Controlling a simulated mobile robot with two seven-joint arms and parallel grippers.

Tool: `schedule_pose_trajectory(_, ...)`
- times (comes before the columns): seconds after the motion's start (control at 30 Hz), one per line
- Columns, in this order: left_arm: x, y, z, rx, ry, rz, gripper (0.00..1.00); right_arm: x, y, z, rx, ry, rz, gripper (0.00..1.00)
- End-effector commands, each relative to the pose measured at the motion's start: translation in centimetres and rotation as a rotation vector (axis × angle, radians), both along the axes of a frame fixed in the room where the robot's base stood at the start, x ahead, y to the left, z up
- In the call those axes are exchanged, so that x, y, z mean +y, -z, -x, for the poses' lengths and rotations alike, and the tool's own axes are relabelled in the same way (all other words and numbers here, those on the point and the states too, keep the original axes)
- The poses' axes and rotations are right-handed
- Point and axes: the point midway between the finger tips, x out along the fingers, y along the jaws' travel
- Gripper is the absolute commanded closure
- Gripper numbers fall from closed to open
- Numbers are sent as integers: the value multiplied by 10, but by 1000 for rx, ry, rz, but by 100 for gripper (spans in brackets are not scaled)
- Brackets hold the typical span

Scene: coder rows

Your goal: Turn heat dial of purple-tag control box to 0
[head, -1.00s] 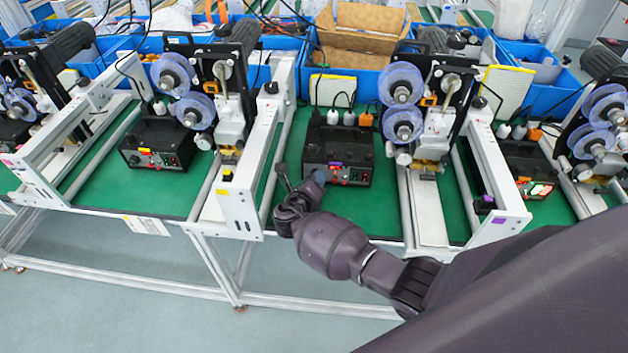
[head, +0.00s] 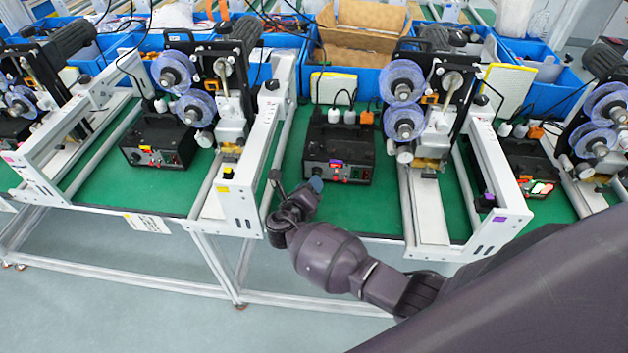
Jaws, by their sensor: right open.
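The purple-tag control box (head: 338,146) is a black box on the green mat in the middle bay. Its purple tag (head: 337,162) is on the front panel, with small red lights beside it. The heat dial is too small to tell apart on the panel. My right gripper (head: 295,180) is open in front of the box's lower left, apart from it, with one finger at the left and a blue-grey tip at the right. Nothing shows between the fingers. My left gripper is not in view.
A yellow-tag control box (head: 158,142) stands in the left bay and an orange-tag box (head: 530,168) in the right bay. White machine frames (head: 258,165) flank the middle bay. Blue bins (head: 350,82) stand behind. Green mat (head: 385,205) is free in front of the box.

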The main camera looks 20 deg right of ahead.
Motion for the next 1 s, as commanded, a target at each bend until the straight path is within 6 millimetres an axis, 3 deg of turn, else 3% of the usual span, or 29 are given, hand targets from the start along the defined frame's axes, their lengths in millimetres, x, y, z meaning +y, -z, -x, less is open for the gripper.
schedule_pose_trajectory(0.33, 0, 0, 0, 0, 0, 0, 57, 25, -6, 24, 1, 1, 0, 60)
schedule_pose_trajectory(1.0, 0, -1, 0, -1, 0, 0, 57, 21, -4, 32, -26, 29, -66, 60)
